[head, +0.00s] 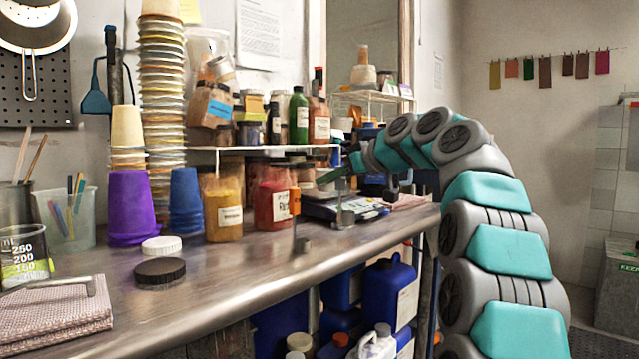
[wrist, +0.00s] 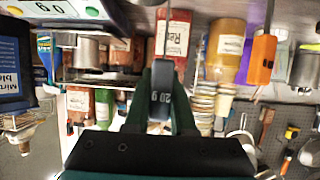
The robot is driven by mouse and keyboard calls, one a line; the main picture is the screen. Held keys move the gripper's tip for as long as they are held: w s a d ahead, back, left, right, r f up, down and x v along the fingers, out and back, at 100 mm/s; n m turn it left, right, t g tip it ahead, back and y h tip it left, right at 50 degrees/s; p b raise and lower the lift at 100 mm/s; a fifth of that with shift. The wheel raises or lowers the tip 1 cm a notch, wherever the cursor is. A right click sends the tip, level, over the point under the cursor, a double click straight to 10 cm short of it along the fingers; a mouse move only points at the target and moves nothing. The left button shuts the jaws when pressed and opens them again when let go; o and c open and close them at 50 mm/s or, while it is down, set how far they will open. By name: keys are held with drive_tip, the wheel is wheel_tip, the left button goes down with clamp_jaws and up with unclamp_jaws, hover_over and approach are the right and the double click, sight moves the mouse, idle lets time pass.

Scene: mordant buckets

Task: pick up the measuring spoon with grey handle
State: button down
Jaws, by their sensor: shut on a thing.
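My gripper (head: 338,174) is at the end of my arm, over the back right part of the metal bench. In the wrist view its two dark green fingers (wrist: 161,78) are shut on the grey handle of a measuring spoon (wrist: 160,98), which is marked "20 g". A thin metal shank runs from the handle to the top edge of that view. In the head view the spoon's small metal bowl (head: 345,217) seems to hang below my fingers, in front of the scale (head: 340,207). Whether it touches anything below I cannot tell.
A spoon with orange handle (head: 295,201) is left of my gripper. Jars of red (head: 272,207) and yellow powder (head: 223,215) stand behind it. Purple cups (head: 130,207) and a dark lid (head: 158,271) are farther left.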

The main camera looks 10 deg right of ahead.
drive_tip(key=s+d+r+b, duration=0.1)
drive_tip(key=s+d, duration=0.6)
drive_tip(key=s, duration=0.2)
drive_tip(key=shift+s+d, duration=0.15)
drive_tip(key=shift+d, duration=0.1)
drive_tip(key=shift+r, duration=0.1)
idle(1.8)
